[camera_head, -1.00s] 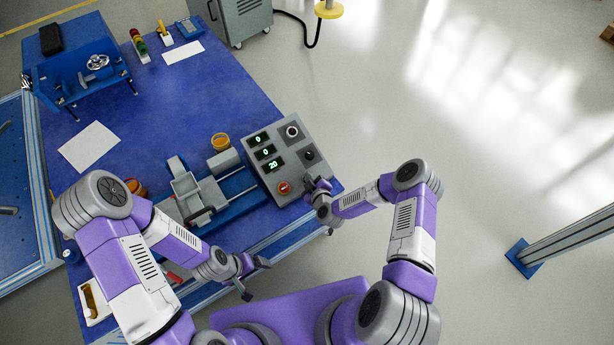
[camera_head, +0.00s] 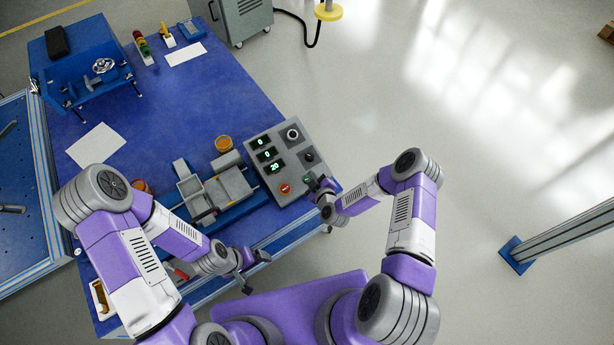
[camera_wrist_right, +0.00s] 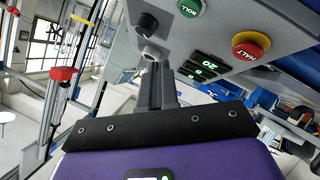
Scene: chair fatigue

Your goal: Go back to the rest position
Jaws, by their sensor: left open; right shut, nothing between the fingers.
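My right gripper (camera_head: 314,184) is shut and empty at the lower right corner of the grey control box (camera_head: 262,139). In the right wrist view its shut fingers (camera_wrist_right: 156,84) point up toward the box's face, close to a dark knob and a pale round button. I cannot tell whether they touch the box. My left gripper (camera_head: 252,272) is open and empty, low in front of the blue table's (camera_head: 160,110) front edge. Both arms are bent forward.
The box carries a red HALT button (camera_wrist_right: 251,45), a green ROLL button (camera_wrist_right: 190,7) and lit displays. A grey test machine (camera_head: 205,190) stands left of it. A grey post (camera_head: 560,235) stands on the right. The floor between is clear.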

